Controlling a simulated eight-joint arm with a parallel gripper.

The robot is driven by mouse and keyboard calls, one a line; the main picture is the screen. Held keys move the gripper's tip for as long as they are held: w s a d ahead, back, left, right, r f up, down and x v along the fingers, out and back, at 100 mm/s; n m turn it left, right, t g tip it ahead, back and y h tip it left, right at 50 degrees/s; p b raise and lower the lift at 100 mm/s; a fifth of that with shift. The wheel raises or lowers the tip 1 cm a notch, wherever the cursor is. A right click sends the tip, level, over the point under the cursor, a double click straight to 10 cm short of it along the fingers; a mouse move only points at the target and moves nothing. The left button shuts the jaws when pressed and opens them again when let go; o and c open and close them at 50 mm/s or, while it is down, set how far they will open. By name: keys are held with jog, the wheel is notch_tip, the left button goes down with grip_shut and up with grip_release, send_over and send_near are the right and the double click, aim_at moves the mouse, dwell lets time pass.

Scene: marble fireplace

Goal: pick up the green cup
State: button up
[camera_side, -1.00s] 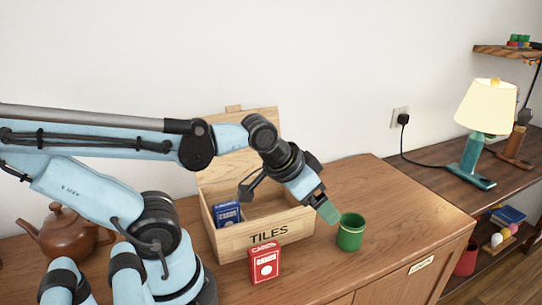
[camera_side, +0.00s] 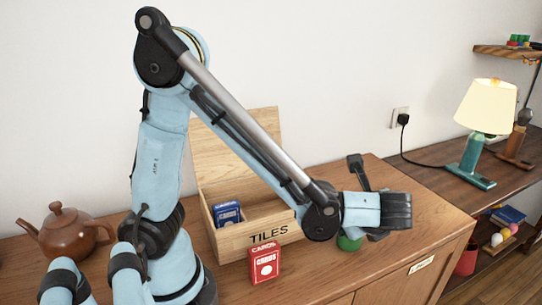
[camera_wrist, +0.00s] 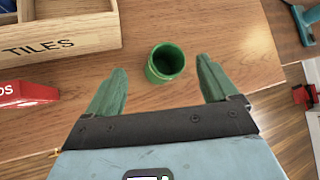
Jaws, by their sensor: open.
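The green cup (camera_wrist: 165,63) stands upright on the wooden cabinet top, its open mouth facing the camera in the wrist view. My gripper (camera_wrist: 161,66) is open and empty. Its two green fingers show to the left and right of the cup in the wrist view, with bare wood between each finger and the cup. I cannot tell how far above the cup the fingertips are. In the side view my wrist hides most of the cup, and only a low green part of it (camera_side: 348,243) shows. The fingers are hidden there.
A wooden TILES box (camera_side: 229,240) with its lid up stands left of the cup, holding a blue card pack (camera_side: 227,214). A red card pack (camera_side: 264,264) stands before it. A brown teapot (camera_side: 68,233) is far left. The cabinet's right edge is near the cup.

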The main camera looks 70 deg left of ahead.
aim_at(348, 245)
jog(key=d+f+m+y, duration=0.2)
jog(key=d+m+y, duration=0.2)
jog(key=m, duration=0.1)
jog(key=shift+t, duration=0.6)
jog(key=x, duration=1.1)
jog(key=shift+w+a+f, duration=0.1)
jog(key=shift+w+f, duration=0.1)
jog(key=shift+f, duration=0.2)
jog(key=c, duration=1.1)
